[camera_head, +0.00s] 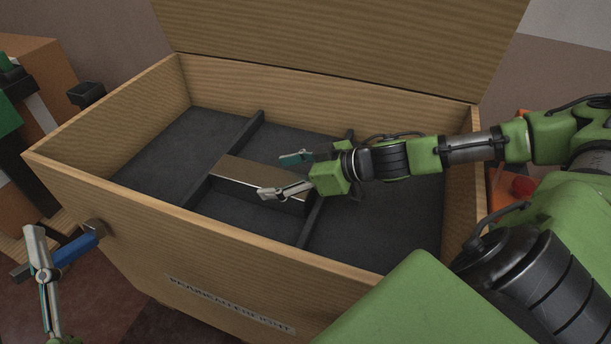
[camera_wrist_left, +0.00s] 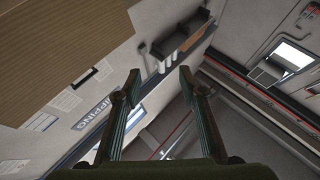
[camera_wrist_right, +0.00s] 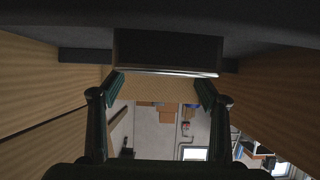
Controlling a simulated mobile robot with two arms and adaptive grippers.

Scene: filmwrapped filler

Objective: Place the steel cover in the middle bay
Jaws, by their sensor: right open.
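The steel cover (camera_head: 240,171) is a box-like piece with a shiny top that mirrors brown wood and a dark front. It lies across the middle bay (camera_head: 250,218) of the crate, between two dark dividers. Whether it is fully seated is unclear. My right gripper (camera_head: 287,176) is open at the cover's right part, its fingers apart. In the right wrist view the cover (camera_wrist_right: 168,48) spans just beyond the fingertips (camera_wrist_right: 160,84); contact is not clear. My left gripper (camera_wrist_left: 160,80) is open and empty, outside the crate's left front.
The wooden crate (camera_head: 130,235) has tall walls and a raised lid (camera_head: 340,40) at the back. The left bay (camera_head: 165,150) and right bay (camera_head: 390,215) look empty. A blue handle-like piece (camera_head: 75,248) shows at the front left, near my left gripper.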

